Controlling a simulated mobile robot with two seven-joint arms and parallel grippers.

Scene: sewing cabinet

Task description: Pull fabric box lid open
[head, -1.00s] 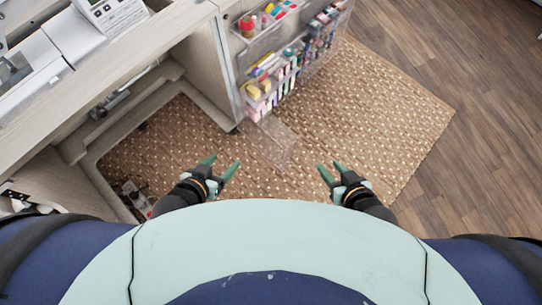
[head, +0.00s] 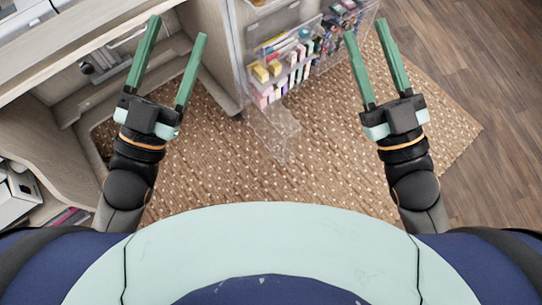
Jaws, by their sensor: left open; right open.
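My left gripper (head: 174,45) is open and empty, raised in front of the wooden cabinet (head: 215,50) at the left. My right gripper (head: 368,38) is open and empty, with its fingertips pointing up in the picture near the right end of the clear door racks. I cannot make out a fabric box or its lid for sure. A white box-like item (head: 15,197) shows at the far left edge, partly cut off by the frame.
Clear racks (head: 290,65) on the open cabinet door hold several colourful sewing supplies. A transparent panel (head: 275,133) sticks out low over the woven rug (head: 300,180). Wooden floor (head: 470,65) is clear at the right.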

